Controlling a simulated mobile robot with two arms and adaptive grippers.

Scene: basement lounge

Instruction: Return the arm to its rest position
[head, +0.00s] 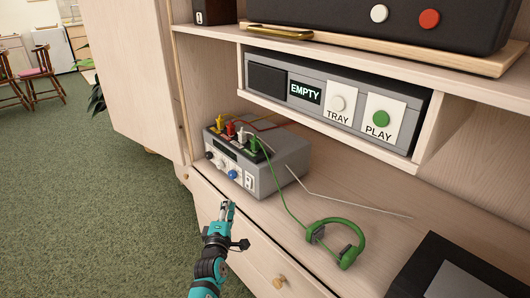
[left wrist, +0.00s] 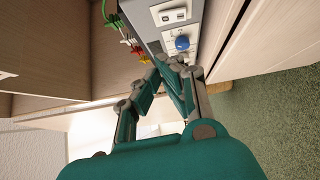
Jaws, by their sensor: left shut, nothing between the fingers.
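My left gripper (head: 229,207) is in front of the cabinet, below and in front of a grey box with knobs (head: 283,157). It is shut and empty. In the left wrist view my left gripper (left wrist: 172,60) has its fingertips together, with the grey box's blue knob (left wrist: 182,43) just beyond them. The gripper appears apart from the box. My right gripper does not show in either view.
The grey box has yellow, red and green plugs on top. A green headphone (head: 349,256) lies on the shelf, its cable running to the box. A player (head: 268,79) reading EMPTY sits above. A black box (head: 412,274) stands at right. Green carpet (head: 90,220) at left is free.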

